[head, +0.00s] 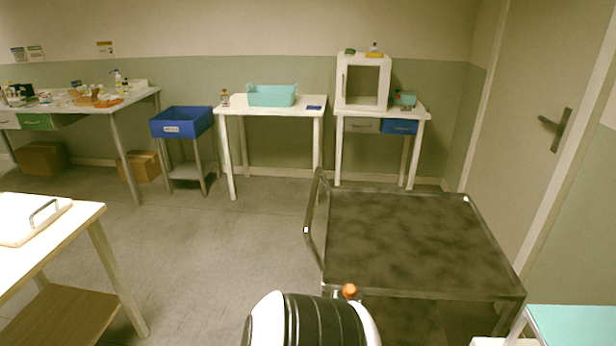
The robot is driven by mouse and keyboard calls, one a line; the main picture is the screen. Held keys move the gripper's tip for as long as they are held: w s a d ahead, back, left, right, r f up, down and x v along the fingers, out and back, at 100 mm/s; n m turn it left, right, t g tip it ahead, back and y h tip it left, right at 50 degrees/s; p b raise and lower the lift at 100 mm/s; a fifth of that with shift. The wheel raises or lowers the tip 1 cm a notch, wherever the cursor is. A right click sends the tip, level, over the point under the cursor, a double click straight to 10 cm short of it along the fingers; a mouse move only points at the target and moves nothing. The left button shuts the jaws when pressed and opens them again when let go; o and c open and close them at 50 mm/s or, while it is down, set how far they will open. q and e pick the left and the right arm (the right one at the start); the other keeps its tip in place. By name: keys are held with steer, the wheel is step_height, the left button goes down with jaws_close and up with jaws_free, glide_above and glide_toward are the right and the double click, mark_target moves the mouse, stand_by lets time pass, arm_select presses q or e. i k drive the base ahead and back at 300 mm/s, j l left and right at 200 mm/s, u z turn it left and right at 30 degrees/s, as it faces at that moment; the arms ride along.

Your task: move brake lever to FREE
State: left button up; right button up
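A dark cart (410,235) with a flat, mottled top stands in front of me, right of centre in the head view. Its push handle (313,225) rises along its left side. A small orange-red knob (349,291) shows at the cart's near left edge and looks like the end of the brake lever. The rest of the lever is hidden behind a rounded black and white body in the foreground. No FREE marking can be read, so I cannot tell the lever's position. Neither of my grippers is in view.
A pale table (85,211) with a lidded board stands at the left. A teal-topped stand (575,325) is at the lower right, close to the cart. A blue bin (182,122) and white tables line the back wall. Floor left of the cart is clear. A door (535,120) is at right.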

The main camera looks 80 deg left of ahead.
mark_target(349, 291)
steer(key=u, duration=2.3)
steer(key=l+z, duration=0.2)
steer(key=i+l, duration=0.05)
steer(key=l, duration=0.05)
